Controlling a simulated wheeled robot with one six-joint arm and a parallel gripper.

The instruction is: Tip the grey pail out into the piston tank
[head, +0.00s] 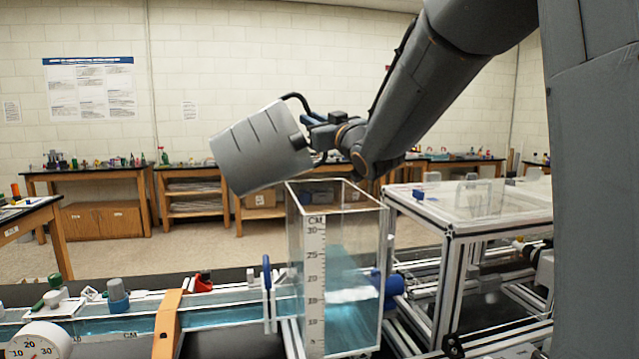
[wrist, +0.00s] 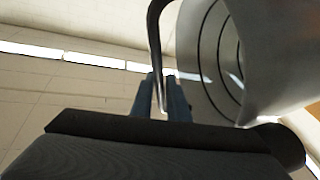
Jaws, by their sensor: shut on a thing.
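The grey pail (head: 262,148) hangs steeply tilted in the air, above and to the left of the piston tank in the head view. My gripper (head: 312,128) is at its right side, shut on its dark curved handle (head: 294,97). In the wrist view the fingers (wrist: 161,100) close around the handle (wrist: 154,35), and the pail (wrist: 280,60) fills the upper right. The clear tank (head: 302,275) has an open top, a centimetre scale and blue water with a white patch low inside. I see no stream leaving the pail; its contents are hidden.
A glass-topped extrusion frame (head: 450,232) stands right of the tank. A water channel (head: 225,310) with an orange support (head: 167,325) and a round gauge (head: 40,342) runs to the left. Benches (head: 100,175) line the back wall.

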